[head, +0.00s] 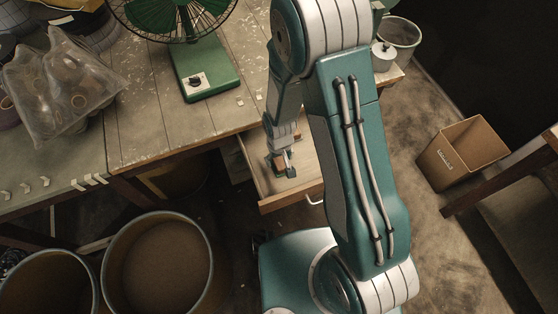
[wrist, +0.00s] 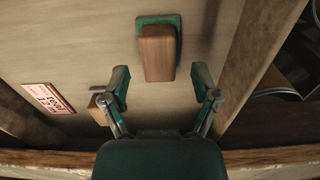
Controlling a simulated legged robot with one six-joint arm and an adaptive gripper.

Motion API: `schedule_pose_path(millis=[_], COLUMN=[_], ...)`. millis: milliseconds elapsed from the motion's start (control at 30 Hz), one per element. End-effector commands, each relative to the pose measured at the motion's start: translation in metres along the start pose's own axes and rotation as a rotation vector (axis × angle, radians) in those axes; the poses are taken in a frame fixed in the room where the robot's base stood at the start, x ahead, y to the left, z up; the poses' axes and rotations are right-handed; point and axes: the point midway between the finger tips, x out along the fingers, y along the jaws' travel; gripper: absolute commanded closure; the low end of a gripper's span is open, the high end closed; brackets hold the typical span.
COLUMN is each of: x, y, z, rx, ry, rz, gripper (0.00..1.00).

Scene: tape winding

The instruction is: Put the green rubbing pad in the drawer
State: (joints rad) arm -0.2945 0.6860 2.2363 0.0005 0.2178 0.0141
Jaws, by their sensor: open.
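The green rubbing pad (wrist: 172,20) has a wooden block handle (wrist: 158,55) on a green base. In the wrist view it appears to lie on the floor of the open drawer (wrist: 60,50). My gripper (wrist: 160,84) is open and empty, with a fingertip to either side of the block's lower end and gaps between. In the head view my gripper (head: 286,170) is low over the pulled-out drawer (head: 292,201), which is under the table. The pad is hard to make out there.
Inside the drawer, a pink-and-white label (wrist: 48,97) and a small wooden piece (wrist: 97,108) lie left of my gripper. The drawer's wooden side wall (wrist: 258,55) is close on the right. A green fan (head: 205,75) and a plastic bag (head: 65,85) stand on the table (head: 130,110).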

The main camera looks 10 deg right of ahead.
Motion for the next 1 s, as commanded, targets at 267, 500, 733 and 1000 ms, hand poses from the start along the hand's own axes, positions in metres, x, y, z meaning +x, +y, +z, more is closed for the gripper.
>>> schedule_pose_path(millis=[267, 500, 733, 1000], x=[-0.05, -0.086, -0.099, -0.132], y=[0.0, 0.0, 0.0, 0.01], z=[-0.001, -0.001, 0.0, 0.001], rx=[0.0, 0.0, 0.0, 0.025], ry=[0.004, 0.002, -0.001, 0.045], rz=[0.0, 0.0, 0.0, 0.0], gripper=[0.21, 0.21, 0.21, 0.21])
